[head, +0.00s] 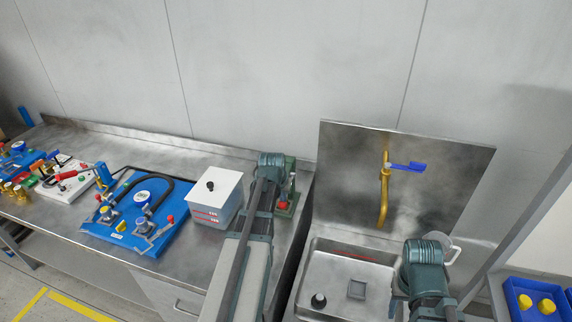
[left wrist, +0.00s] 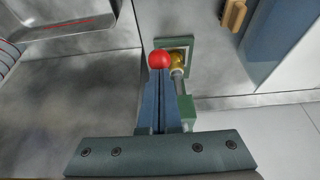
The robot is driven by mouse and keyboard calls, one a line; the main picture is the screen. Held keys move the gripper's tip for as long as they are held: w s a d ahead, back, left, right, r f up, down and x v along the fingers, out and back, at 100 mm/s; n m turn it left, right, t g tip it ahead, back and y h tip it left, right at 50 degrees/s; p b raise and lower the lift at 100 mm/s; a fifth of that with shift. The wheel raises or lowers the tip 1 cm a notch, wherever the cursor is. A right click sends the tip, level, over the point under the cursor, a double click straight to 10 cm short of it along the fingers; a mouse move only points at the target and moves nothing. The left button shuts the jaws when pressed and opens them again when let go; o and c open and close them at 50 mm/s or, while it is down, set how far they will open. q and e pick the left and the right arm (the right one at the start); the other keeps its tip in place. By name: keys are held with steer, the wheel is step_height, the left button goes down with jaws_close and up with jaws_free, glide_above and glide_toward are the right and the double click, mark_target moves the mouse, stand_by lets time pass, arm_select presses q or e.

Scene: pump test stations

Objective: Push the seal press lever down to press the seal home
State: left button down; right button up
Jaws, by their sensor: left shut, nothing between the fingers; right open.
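The seal press, with its green column (head: 291,168), stands at the right end of the steel bench in the head view. Its red knob (head: 283,205) shows low beside my left arm. In the left wrist view the red lever ball (left wrist: 160,59) is just beyond the fingertips of my left gripper (left wrist: 158,78). The fingers are shut and empty; I cannot tell whether they touch the ball. A brass part (left wrist: 178,57) is beside the ball, over the green base plate (left wrist: 188,44). My arm hides the left fingers in the head view.
A white-topped box (head: 215,185) stands left of the press, then a blue tray (head: 175,242) with a hose and gauge. Right of the press is a sink (head: 312,275) with a brass tap (head: 384,195). Blue bins (head: 518,300) stand far right.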

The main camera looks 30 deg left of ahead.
arm_select(q)
steer(key=shift+r+p, duration=0.5)
steer(key=shift+r, duration=0.4)
steer(key=shift+f, duration=0.1)
step_height(320, 180, up, 6)
steer(key=w+p, duration=0.1)
steer(key=p, duration=0.4)
steer(key=shift+a+p, duration=0.15)
steer(key=shift+p, duration=0.15)
steer(key=shift+f, duration=0.1)
steer(key=shift+w, duration=0.1)
